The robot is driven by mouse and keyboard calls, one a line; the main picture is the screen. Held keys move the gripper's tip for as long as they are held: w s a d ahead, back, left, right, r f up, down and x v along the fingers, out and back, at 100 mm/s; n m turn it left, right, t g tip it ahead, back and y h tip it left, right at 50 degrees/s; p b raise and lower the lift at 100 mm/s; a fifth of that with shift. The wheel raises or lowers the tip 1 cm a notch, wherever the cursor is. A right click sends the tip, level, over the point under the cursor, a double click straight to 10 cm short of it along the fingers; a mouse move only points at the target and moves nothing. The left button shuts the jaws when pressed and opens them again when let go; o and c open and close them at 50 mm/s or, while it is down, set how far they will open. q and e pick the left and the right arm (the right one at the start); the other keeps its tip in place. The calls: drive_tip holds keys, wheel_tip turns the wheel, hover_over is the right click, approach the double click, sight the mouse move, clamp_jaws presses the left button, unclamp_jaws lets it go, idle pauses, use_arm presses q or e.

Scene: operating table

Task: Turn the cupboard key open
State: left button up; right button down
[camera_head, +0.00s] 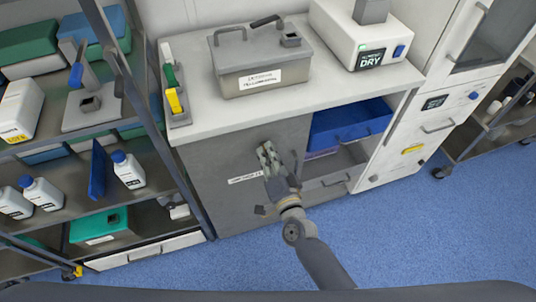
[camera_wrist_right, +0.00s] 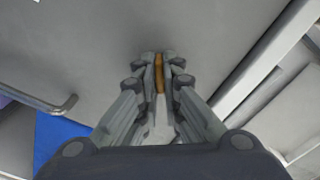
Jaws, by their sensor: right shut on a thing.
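The grey cupboard door (camera_head: 215,190) under the white counter looks closed and carries a small white label (camera_head: 245,178). My right gripper (camera_head: 265,150) is at the upper right part of this door, its fingers pointing at the panel. In the right wrist view the fingertips (camera_wrist_right: 159,62) are shut on a thin brass-coloured key (camera_wrist_right: 159,75) standing against the grey door. The gripper hides most of the key and the lock, so I cannot tell how far the key is turned. My left gripper is not in view.
A grey box (camera_head: 262,75) and a white dryer unit (camera_head: 365,40) stand on the counter (camera_head: 215,118). A shelf rack with bottles stands at left. Blue floor (camera_head: 240,262) is clear.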

drive_tip(key=m+b, duration=0.1)
drive_tip(key=m, duration=0.5)
drive_tip(key=shift+f+b, duration=0.2)
drive_tip(key=shift+b, duration=0.2)
drive_tip(key=shift+m, duration=0.4)
drive_tip(key=c, duration=1.8)
unclamp_jaws()
drive_tip(key=shift+o, duration=0.2)
drive_tip(key=v, duration=1.2)
